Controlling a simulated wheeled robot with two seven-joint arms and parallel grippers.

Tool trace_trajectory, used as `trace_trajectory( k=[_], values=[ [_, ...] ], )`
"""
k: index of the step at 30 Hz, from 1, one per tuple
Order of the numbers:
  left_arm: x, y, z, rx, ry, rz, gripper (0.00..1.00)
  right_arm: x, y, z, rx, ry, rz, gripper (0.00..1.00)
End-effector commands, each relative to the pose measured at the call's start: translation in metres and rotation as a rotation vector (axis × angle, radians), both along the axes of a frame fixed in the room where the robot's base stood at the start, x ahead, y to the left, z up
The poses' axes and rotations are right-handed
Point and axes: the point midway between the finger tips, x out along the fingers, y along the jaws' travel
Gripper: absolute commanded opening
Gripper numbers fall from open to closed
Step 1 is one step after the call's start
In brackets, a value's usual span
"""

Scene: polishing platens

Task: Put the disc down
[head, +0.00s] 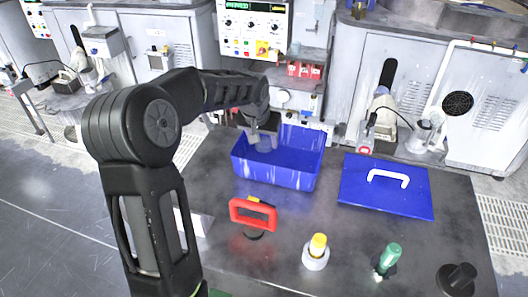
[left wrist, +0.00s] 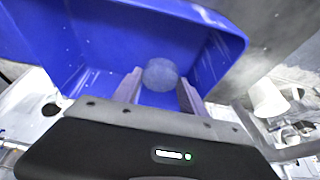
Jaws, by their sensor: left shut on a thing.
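My left gripper (head: 254,134) hangs over the back left part of an open blue bin (head: 276,180) in the head view. In the left wrist view the two fingers of the left gripper (left wrist: 159,78) stand on either side of a round grey disc (left wrist: 161,72), and the gripper is shut on it. The blue inside of the bin (left wrist: 215,25) lies behind the disc. The gap between disc and bin floor cannot be told. In the head view I cannot make out the disc clearly. My right gripper is in neither view.
A blue lid (head: 385,200) with a white handle lies right of the bin on the dark table (head: 345,240). In front stand a red-handled tool (head: 253,215), a yellow-topped piece (head: 317,250), a green-handled piece (head: 387,260) and a black knob (head: 457,279). Grey machines stand behind.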

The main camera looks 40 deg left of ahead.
Motion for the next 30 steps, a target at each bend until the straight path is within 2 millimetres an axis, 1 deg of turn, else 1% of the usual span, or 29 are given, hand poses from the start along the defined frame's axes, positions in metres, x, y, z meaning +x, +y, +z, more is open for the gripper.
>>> trace_trajectory(
  k=[2,5,10,13,16,22,26,27,30],
  values=[
    [0.000,0.000,0.000,0.000,-0.001,0.000,0.05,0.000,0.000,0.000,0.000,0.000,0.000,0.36],
    [0.000,0.000,-0.007,-0.001,0.002,0.000,0.05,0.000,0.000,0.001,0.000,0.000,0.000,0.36],
    [-0.001,0.000,-0.034,0.000,0.005,-0.001,0.05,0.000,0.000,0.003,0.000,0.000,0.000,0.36],
    [0.000,0.000,-0.046,-0.001,0.003,0.001,0.05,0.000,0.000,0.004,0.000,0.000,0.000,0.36],
    [0.000,0.000,-0.050,0.000,-0.001,0.000,0.05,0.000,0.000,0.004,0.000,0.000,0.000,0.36],
    [0.000,0.000,-0.050,0.000,-0.001,0.000,0.05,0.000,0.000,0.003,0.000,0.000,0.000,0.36],
    [0.000,0.000,-0.054,0.000,-0.001,0.000,0.05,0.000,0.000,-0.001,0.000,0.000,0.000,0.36],
    [0.000,0.000,-0.053,0.000,0.000,0.000,0.51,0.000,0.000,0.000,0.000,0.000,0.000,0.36],
    [0.000,0.000,-0.053,0.000,0.000,0.000,0.60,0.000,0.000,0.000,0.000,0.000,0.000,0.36]
  ],
)
